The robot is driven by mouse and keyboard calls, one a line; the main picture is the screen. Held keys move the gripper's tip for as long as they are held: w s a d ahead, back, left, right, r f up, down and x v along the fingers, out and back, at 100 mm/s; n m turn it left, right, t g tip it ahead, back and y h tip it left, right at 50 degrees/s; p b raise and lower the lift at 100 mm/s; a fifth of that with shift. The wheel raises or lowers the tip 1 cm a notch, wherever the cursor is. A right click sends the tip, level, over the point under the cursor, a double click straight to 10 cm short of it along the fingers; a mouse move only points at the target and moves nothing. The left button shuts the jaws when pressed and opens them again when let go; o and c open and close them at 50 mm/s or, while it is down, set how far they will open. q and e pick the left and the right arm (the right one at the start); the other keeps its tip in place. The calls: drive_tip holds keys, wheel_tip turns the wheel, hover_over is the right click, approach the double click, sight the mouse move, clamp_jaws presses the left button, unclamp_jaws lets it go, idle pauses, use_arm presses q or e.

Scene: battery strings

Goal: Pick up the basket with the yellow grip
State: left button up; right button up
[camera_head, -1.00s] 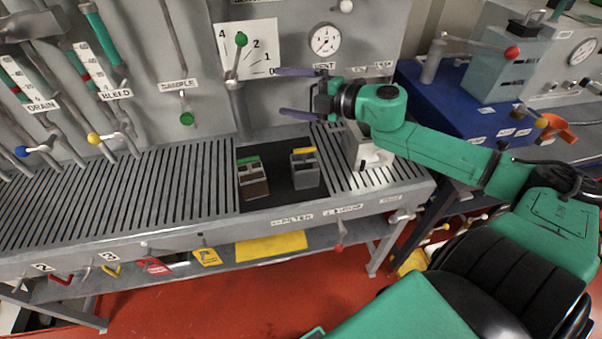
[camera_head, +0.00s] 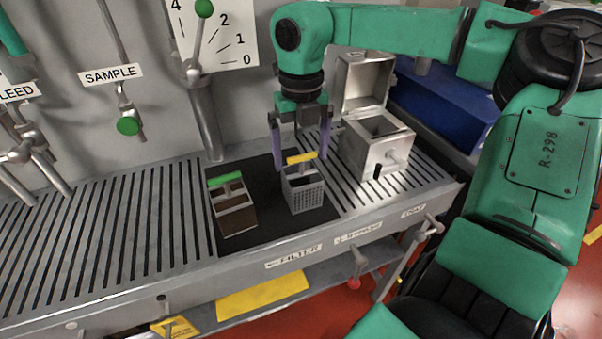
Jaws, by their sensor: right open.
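The basket with the yellow grip (camera_head: 303,191) is a small grey mesh box standing upright on the dark mat (camera_head: 262,229). Its yellow grip (camera_head: 301,158) is a bar on top. My right gripper (camera_head: 300,160) points down above the basket, its two purple fingers apart on either side of the yellow grip. I cannot tell whether the fingers touch it. My left gripper is not in view.
An open-lidded metal box (camera_head: 376,151) stands close to the right of the basket. A panel with a scale (camera_head: 222,45) and a green-knobbed lever (camera_head: 199,60) rises behind. The slatted bench (camera_head: 110,232) at left is clear.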

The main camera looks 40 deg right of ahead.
sight(302, 179)
drive_tip(key=f, duration=0.4)
drive_tip(key=shift+d+f, duration=0.2)
drive_tip(key=shift+f, duration=0.05)
clamp_jaws()
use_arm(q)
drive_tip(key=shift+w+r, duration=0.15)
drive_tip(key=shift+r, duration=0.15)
use_arm(e)
drive_tip(key=shift+r, duration=0.15)
